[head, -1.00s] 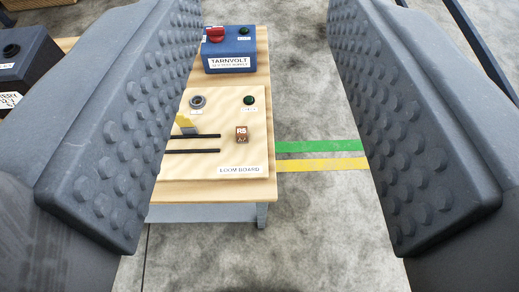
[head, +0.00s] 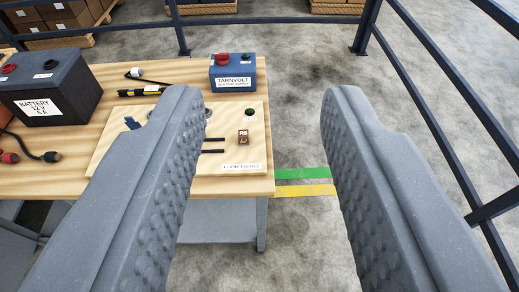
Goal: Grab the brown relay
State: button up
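The brown relay (head: 243,137) is a small block marked "R5". It sits on the pale loom board (head: 225,175), near the right edge of the wooden table (head: 150,189). My gripper (head: 265,105) is open and empty, with a wide gap between its dark grey, studded fingers. The relay shows in that gap, beside the left finger and beyond it, not touched by either finger. The left finger hides the middle of the loom board.
A blue Tarnvolt supply box (head: 233,77) stands behind the board. A black battery (head: 50,95) and clips (head: 45,156) are at left. Green and yellow floor stripes (head: 303,182) lie right of the table. Dark railings (head: 440,105) bound the back and right.

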aim_at(243, 134)
jog(key=u, duration=0.15)
jog(key=i, duration=0.9)
jog(key=z, duration=0.05)
